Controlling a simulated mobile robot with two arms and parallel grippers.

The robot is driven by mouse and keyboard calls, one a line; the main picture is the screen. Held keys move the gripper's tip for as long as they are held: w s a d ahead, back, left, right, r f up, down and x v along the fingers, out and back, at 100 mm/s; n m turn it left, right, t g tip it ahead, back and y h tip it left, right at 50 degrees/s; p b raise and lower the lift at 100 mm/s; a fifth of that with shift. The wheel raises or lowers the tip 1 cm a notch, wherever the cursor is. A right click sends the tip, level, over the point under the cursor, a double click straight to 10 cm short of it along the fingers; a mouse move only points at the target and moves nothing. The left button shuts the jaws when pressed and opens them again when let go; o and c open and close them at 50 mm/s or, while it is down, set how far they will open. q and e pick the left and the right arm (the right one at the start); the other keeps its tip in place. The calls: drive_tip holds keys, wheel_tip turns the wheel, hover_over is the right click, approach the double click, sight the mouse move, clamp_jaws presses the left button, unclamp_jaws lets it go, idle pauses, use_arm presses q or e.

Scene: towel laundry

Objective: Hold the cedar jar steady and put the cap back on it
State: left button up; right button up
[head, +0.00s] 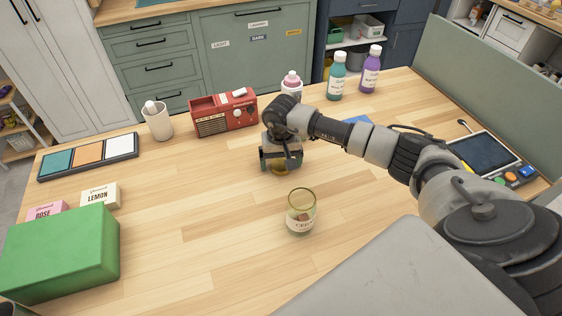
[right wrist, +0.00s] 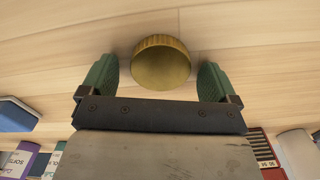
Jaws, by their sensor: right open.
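The cedar jar (head: 300,216), clear glass with a white label and an open top, stands upright on the table near the front middle. Brown pieces lie inside it. The round gold cap (right wrist: 161,62) lies on the wood, and in the head view it shows partly under my right gripper (head: 280,165). In the right wrist view my right gripper (right wrist: 158,80) is open, with its green fingers on either side of the cap and a gap at each side. My left gripper is not in view, and nothing holds the jar.
A red radio (head: 223,115), a white cup (head: 157,121) and bottles (head: 337,77) stand along the back. A green box (head: 60,252) and a lemon box (head: 100,195) are at left. A tablet device (head: 484,155) lies at right. The wood around the jar is clear.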

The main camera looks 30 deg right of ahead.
sight(280, 162)
drive_tip(key=c, duration=1)
drive_tip(key=shift+r+b, duration=0.3)
drive_tip(key=shift+r, duration=0.15)
wheel_tip(280, 162, up, 3)
drive_tip(key=shift+w+f+b, duration=0.1)
drive_tip(key=shift+f+b, duration=0.1)
drive_tip(key=shift+b, duration=0.45)
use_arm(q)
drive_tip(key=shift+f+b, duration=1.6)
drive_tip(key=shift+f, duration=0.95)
use_arm(e)
drive_tip(key=shift+s+d+r, duration=1.9)
drive_tip(key=shift+s+d, duration=0.15)
drive_tip(key=shift+s, duration=0.1)
drive_tip(key=shift+s+d+r, duration=1.85)
drive_tip(key=shift+s+d, duration=0.15)
drive_tip(key=shift+s, duration=0.15)
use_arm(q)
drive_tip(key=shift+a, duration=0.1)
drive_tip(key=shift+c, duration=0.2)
